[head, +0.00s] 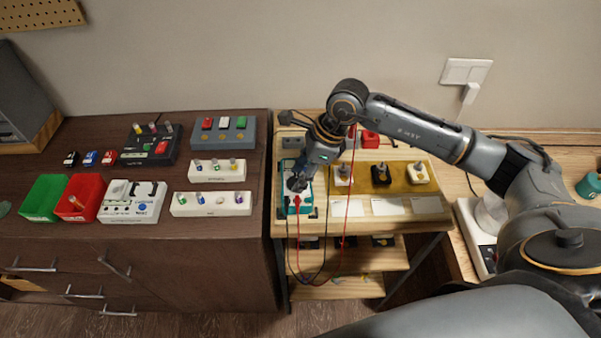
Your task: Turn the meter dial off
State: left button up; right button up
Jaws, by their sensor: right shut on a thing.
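The meter (307,205) is a teal-edged box on the light wooden bench, with a red lead and a black lead hanging from its front end. My right gripper (297,184) reaches down over the meter from above. It is shut on the meter's dial, which the fingers hide. The dial's setting cannot be read. My left gripper is not in view.
A yellow board (398,183) with several switches lies right of the meter. A dark cabinet (155,240) at the left carries a green bin (43,197), a red bin (82,197) and several component racks. Leads hang past the bench's front edge.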

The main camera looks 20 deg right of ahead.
jog(key=o, duration=0.9)
